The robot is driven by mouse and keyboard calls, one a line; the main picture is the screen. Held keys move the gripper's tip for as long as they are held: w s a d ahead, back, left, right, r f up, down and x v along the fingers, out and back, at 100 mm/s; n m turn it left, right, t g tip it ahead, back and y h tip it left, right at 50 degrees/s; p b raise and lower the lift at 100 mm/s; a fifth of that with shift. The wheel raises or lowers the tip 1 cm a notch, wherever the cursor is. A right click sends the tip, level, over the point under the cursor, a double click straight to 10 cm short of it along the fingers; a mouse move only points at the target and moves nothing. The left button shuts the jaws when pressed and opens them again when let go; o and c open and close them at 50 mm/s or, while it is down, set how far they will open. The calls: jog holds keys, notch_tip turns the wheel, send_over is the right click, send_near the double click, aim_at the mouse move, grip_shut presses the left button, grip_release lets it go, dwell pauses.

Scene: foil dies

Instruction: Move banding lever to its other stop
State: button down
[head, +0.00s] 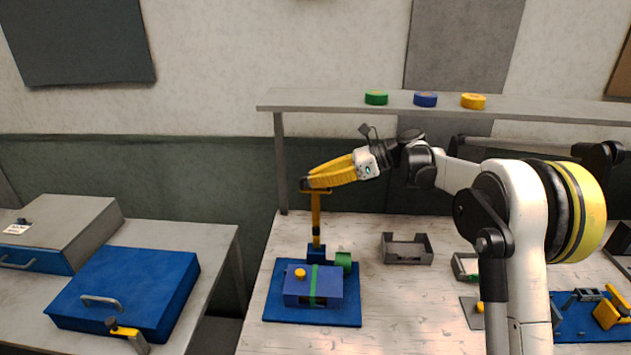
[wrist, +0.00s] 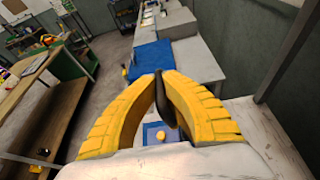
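The banding lever (head: 316,219) is a yellow post standing upright from a blue fixture, with a yellow crosspiece and a dark grip at its top. The fixture has a blue base plate (head: 341,316) carrying a blue block (head: 299,287) with a green band (head: 313,286) across it and a yellow knob (head: 300,273). My gripper (head: 306,184) reaches in from the right at the lever's top. In the wrist view its yellow fingers close in on both sides of the dark grip (wrist: 160,98), their tips against it. The contact is partly hidden in the head view.
Green, blue and yellow rolls (head: 425,99) sit on a shelf (head: 360,101) above the bench. A grey open tray (head: 408,257) lies right of the fixture. A separate table at left holds a blue case (head: 125,285) and a grey box (head: 70,230). A gap separates the tables.

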jog(key=shift+f, duration=0.1)
jog(key=c, duration=1.8)
grip_release()
jog(key=shift+w, duration=0.1)
jog(key=o, duration=0.3)
jog(key=shift+w+f, duration=0.1)
jog(key=shift+w, duration=0.1)
jog(key=shift+o, duration=0.2)
jog(key=shift+s, duration=0.1)
jog(key=v, duration=1.2)
